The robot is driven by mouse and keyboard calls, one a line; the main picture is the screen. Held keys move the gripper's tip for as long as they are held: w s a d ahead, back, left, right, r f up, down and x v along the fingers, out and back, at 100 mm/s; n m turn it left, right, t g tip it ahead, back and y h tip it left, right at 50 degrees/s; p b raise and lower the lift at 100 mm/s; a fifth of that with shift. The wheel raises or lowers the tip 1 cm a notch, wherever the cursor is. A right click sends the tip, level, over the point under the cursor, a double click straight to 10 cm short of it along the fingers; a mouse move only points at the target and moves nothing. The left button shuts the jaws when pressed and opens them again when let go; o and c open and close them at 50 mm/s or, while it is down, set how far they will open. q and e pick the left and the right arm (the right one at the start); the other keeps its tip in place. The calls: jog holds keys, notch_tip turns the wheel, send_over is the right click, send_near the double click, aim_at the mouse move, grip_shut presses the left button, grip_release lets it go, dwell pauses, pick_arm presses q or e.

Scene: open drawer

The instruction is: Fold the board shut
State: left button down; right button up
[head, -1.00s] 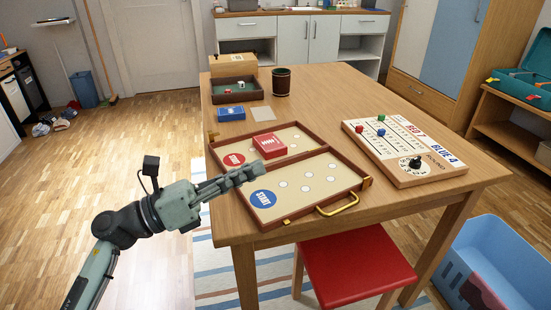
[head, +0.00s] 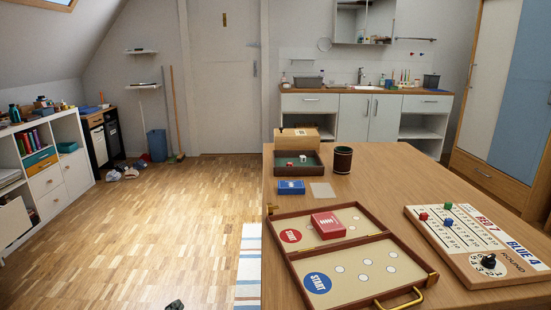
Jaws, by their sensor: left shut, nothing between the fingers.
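The board (head: 385,237) lies open and flat on the table, its two brown-rimmed halves side by side along the middle seam. The near half (head: 347,290) has a blue START disc and a brass handle (head: 405,300) at its front right edge. The far half (head: 290,219) has a red disc. A red box (head: 328,225) lies on the far half, close to the seam. Only a small dark piece of my left gripper (head: 174,305) shows at the bottom edge, left of the table and apart from the board. It is shut and empty. My right gripper is out of view.
A scoreboard (head: 462,265) with pegs and a dial lies right of the board. Behind the board are a blue box (head: 291,187), a pale card (head: 321,190), a dice tray (head: 284,170) and a dark cup (head: 342,160).

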pick_arm(q)
jog(key=s+a+f+n+g+y, duration=0.1)
jog(key=s+a+f+n+g, duration=0.1)
jog(key=s+f, duration=0.4)
jog(key=s+a+f+n+g, duration=0.2)
jog(key=s+f+n+g, duration=0.2)
jog(key=s+f, duration=0.3)
notch_tip(320, 180, down, 2)
jog(key=shift+f+n+g+y, duration=0.1)
jog(key=shift+n+g+y, duration=0.2)
jog(key=shift+g+y, duration=0.15)
jog(key=c, duration=2.2)
grip_release()
jog(key=s+f+n+g, duration=0.1)
jog(key=s+f, duration=0.1)
jog(key=s, duration=0.2)
jog(key=s+f+n+g, duration=0.1)
jog(key=s+f+g, duration=0.1)
jog(key=s, duration=0.2)
jog(key=s+f+n+g, duration=0.1)
jog(key=s+f+g, duration=0.1)
jog(key=s, duration=0.2)
jog(key=shift+s+f+h, duration=0.1)
jog(key=shift+f+h, duration=0.15)
jog(key=shift+o, duration=1.3)
jog(key=shift+s+d+f, duration=0.1)
jog(key=shift+s, duration=0.2)
jog(key=shift+o, duration=1)
jog(key=shift+n, duration=0.3)
